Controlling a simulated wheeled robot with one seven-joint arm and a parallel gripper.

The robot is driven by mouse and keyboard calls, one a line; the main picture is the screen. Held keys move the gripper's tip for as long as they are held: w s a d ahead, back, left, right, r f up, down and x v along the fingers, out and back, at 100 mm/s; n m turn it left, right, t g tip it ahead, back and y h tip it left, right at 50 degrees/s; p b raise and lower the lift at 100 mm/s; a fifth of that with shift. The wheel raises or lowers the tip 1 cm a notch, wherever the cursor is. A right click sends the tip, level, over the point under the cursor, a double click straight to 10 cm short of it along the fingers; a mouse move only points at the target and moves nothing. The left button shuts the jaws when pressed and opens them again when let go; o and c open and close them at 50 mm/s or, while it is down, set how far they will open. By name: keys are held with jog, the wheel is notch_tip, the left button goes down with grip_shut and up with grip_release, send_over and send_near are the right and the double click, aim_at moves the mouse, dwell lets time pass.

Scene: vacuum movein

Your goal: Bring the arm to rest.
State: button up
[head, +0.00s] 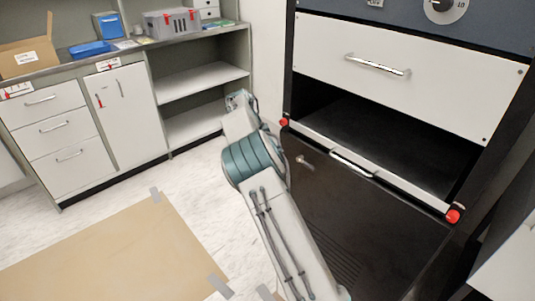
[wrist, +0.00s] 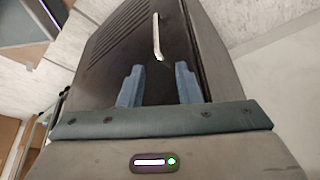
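My arm (head: 275,215) rises from the lower edge of the head view, bent at teal joints, in front of the black machine. Its far end is near the middle of that view, and I cannot make out the fingers there. In the wrist view my gripper (wrist: 158,88) shows two blue fingers standing apart with nothing held between them. Beyond them is a dark vented panel (wrist: 110,50) with a bright metal handle (wrist: 157,37). The handle appears beyond the fingertips, not between them.
The black machine (head: 375,235) stands close on the right, with an open dark bay (head: 385,145), red end knobs (head: 453,216) and a white drawer front (head: 420,75). Cabinets (head: 65,130) and open shelves (head: 205,77) line the back. A brown floor sheet (head: 120,255) lies left.

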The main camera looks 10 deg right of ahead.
jog(key=s+d+r+n+y+p, duration=0.1)
jog(key=s+d+r+n+p, duration=0.2)
jog(key=s+r, duration=0.4)
jog(key=s+d+r+n+y+p, duration=0.2)
jog(key=s+r+p, duration=0.25)
jog(key=r, duration=0.45)
jog(key=s+d+r+n+y+p, duration=0.1)
jog(key=s+d+r+n+p, duration=0.15)
jog(key=s+r, duration=0.45)
jog(key=s+r+n+t+p, duration=0.1)
jog(key=s+r+n+p, duration=0.3)
jog(key=s, duration=0.8)
jog(key=s+r+n+t+p, duration=0.1)
jog(key=s+r+n+p, duration=0.3)
jog(key=s, duration=0.8)
jog(key=shift+s+a+r+n+t+p, duration=0.2)
jog(key=shift+s+n+t+p, duration=0.15)
jog(key=shift+n+p, duration=0.65)
jog(key=shift+o, duration=0.4)
jog(key=shift+d, duration=0.15)
